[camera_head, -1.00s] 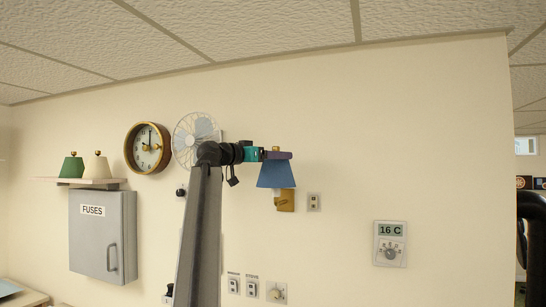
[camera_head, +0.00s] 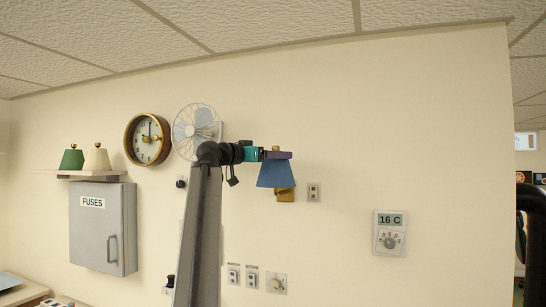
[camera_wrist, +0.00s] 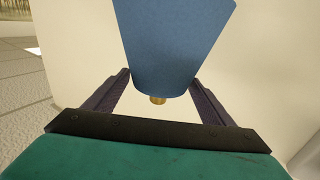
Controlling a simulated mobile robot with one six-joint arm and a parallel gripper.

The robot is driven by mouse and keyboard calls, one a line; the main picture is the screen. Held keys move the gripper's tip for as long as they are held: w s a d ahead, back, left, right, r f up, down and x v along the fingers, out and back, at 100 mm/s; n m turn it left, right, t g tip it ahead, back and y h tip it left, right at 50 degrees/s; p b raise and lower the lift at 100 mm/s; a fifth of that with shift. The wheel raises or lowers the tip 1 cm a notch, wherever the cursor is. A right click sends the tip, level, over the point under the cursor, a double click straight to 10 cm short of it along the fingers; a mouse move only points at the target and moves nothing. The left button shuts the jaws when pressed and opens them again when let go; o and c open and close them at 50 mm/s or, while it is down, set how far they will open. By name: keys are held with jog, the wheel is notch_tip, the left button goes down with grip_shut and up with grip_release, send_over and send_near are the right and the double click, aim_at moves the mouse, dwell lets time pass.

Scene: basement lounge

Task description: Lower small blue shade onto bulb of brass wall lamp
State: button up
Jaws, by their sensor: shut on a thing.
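The small blue shade (camera_head: 275,175) hangs wide end down from my gripper (camera_head: 277,155), which is shut at its narrow top. The brass wall lamp (camera_head: 285,196) shows only as a plate below and behind the shade's lower right edge. Its bulb is hidden, and I cannot tell whether the shade touches it. In the wrist view, the fingers of my gripper (camera_wrist: 160,98) stand on both sides of the narrow end of the shade (camera_wrist: 175,45), with a small brass knob (camera_wrist: 158,100) between them.
A wire fan (camera_head: 196,131) and a clock (camera_head: 148,139) are left of the arm. A shelf (camera_head: 78,173) holds green and cream shades above a fuse box (camera_head: 103,228). An outlet (camera_head: 313,192) is close right of the lamp; farther right is a thermostat (camera_head: 389,233).

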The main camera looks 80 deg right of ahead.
jog(key=o, duration=1.1)
jog(key=b+v, duration=0.4)
jog(key=v, duration=0.9)
jog(key=shift+w+a+b, duration=0.25)
jog(key=shift+a+b, duration=0.05)
jog(key=shift+b, duration=0.05)
